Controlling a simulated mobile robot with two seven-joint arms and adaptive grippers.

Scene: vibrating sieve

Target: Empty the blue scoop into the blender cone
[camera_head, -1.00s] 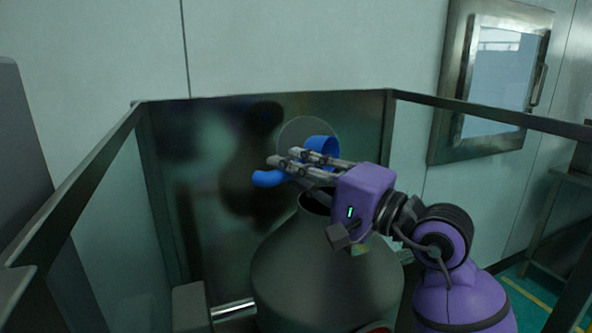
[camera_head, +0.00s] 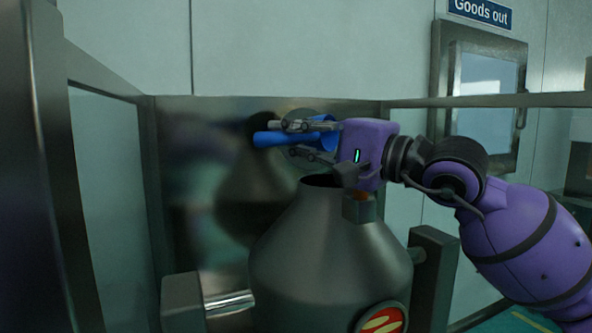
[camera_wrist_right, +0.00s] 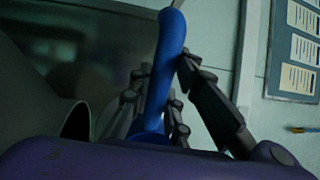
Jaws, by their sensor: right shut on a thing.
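The blue scoop (camera_head: 268,139) is held in my right gripper (camera_head: 305,140), above the mouth of the blender cone. Its handle points left in the head view, and its bowl is partly hidden by the fingers and purple wrist. In the right wrist view, the scoop's blue handle (camera_wrist_right: 165,60) stands between the fingers (camera_wrist_right: 155,105). The grey metal blender cone (camera_head: 325,250) has a dark round opening (camera_head: 322,181) at its top, just below the gripper. The cone also shows at the left of the right wrist view (camera_wrist_right: 35,95). I cannot see what the scoop contains. My left gripper is not in view.
A shiny metal panel (camera_head: 200,180) stands behind the cone and mirrors it. Framed rails (camera_head: 490,100) run along both sides. A windowed hatch (camera_head: 485,95) under a "Goods out" sign (camera_head: 480,12) is at the back right.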

